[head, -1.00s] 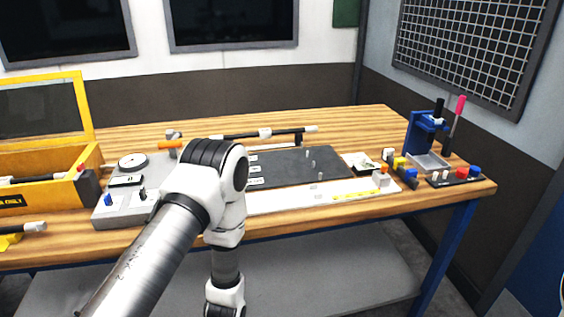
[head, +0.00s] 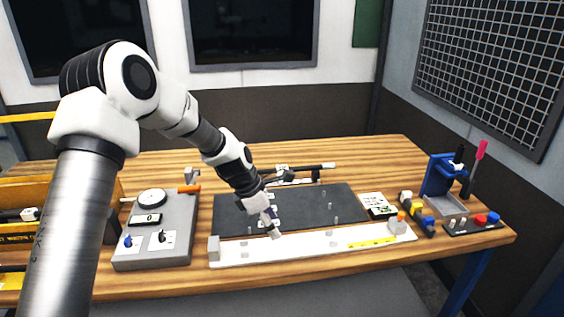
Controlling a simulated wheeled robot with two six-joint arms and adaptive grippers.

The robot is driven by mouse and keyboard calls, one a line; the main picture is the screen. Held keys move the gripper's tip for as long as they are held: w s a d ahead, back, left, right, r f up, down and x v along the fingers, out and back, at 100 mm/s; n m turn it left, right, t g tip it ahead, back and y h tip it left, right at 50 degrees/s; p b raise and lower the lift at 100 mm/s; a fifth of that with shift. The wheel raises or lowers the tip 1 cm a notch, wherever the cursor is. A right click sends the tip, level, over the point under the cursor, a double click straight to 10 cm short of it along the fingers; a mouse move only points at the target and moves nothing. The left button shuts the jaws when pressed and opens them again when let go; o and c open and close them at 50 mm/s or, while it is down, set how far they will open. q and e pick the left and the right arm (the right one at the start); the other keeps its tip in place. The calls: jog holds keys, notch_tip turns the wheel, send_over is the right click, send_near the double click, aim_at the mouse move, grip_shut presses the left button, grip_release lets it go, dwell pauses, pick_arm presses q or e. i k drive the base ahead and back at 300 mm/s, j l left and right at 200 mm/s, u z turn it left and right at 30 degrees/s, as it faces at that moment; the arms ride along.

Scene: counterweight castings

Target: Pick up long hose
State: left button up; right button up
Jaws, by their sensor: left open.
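A black hose with pale fittings (head: 305,168) lies along the back of the dark mat (head: 345,203), on small supports. Another hose with a pale end (head: 30,214) shows in the yellow box at the left, partly behind my arm. I cannot tell from the picture which one is the long hose. My left gripper (head: 273,229) points down over the front of the dark mat, near the white strip, in front of the black hose and apart from it. Its fingers are open and small in view, with nothing seen between them. My right gripper is out of view.
A grey gauge box (head: 160,250) with a dial and knobs stands left of the mat. The white strip (head: 300,247) with a yellow scale runs along the front. A blue stand (head: 440,178) and small coloured parts (head: 480,219) are at the right. The wooden table (head: 370,152) is clear behind.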

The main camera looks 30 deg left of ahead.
aim_at(329, 166)
jog(key=i+j, duration=0.9)
jog(key=i, duration=0.25)
